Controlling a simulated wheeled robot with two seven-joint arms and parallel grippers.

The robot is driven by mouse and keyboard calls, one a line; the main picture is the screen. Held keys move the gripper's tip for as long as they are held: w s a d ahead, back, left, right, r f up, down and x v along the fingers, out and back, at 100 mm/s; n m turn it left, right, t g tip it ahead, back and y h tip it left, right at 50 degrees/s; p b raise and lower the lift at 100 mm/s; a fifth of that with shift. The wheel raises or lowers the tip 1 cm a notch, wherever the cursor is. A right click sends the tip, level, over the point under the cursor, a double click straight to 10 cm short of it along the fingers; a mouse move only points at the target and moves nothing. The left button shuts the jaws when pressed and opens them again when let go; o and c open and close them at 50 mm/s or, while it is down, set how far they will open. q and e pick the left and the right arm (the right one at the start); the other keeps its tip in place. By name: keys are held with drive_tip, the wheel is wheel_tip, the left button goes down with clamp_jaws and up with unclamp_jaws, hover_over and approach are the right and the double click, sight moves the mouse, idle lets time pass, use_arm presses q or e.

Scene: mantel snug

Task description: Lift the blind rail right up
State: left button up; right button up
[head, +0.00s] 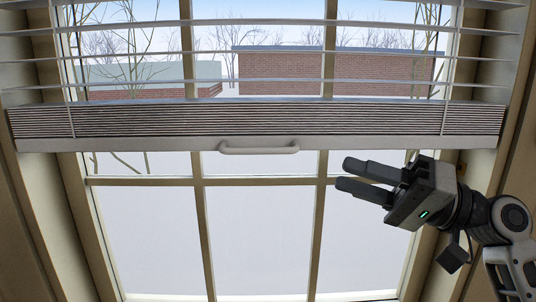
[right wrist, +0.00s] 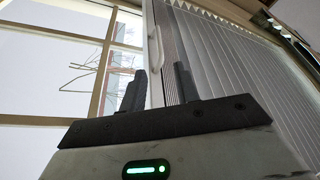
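The blind rail (head: 400,143) is a pale bar across the window with a stack of gathered slats just above it. A white handle (head: 258,148) is fixed at the rail's middle. My right gripper (head: 346,174) is open and empty, below and to the right of the handle, its fingers pointing left. In the right wrist view, its two fingers (right wrist: 157,88) stand apart. The handle (right wrist: 155,72) shows beyond them, with the rail and slats (right wrist: 215,55) on the right. My left gripper is in neither view.
The window frame (head: 205,235) has several panes, and the wall and window sides (head: 60,215) border it. Snowy ground and brick buildings (head: 275,72) show outside. The space in front of the lower panes, left of my gripper, is clear.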

sight(279, 153)
drive_tip(key=p+x, duration=0.2)
drive_tip(key=x, duration=1.1)
drive_tip(key=shift+w+a, duration=0.1)
drive_tip(key=shift+a, duration=0.1)
drive_tip(key=shift+c, duration=0.3)
drive_tip(key=shift+r, duration=0.15)
clamp_jaws()
